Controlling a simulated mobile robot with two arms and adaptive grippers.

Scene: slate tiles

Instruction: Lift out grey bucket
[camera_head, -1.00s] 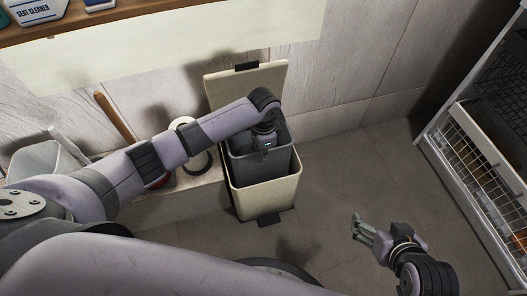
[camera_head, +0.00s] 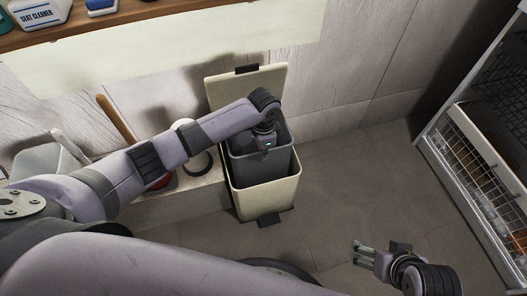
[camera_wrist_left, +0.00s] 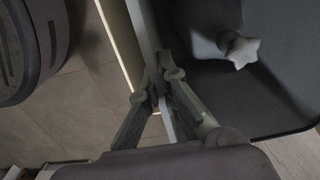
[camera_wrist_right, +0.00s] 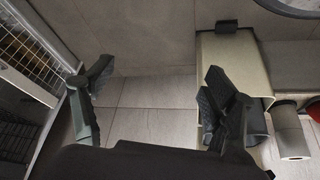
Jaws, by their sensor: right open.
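The grey bucket (camera_head: 262,166) stands inside a cream bin (camera_head: 266,198) whose lid (camera_head: 250,90) is open against the wall. A pale star-shaped thing (camera_wrist_left: 242,52) lies inside the bucket (camera_wrist_left: 272,85). My right gripper (camera_head: 360,253) is open and empty above the floor, right of the bin; its spread fingers also show in the right wrist view (camera_wrist_right: 152,92).
A shelf (camera_head: 150,14) runs above. A rack with wire baskets (camera_head: 470,160) stands at right. The floor (camera_head: 345,180) between is clear.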

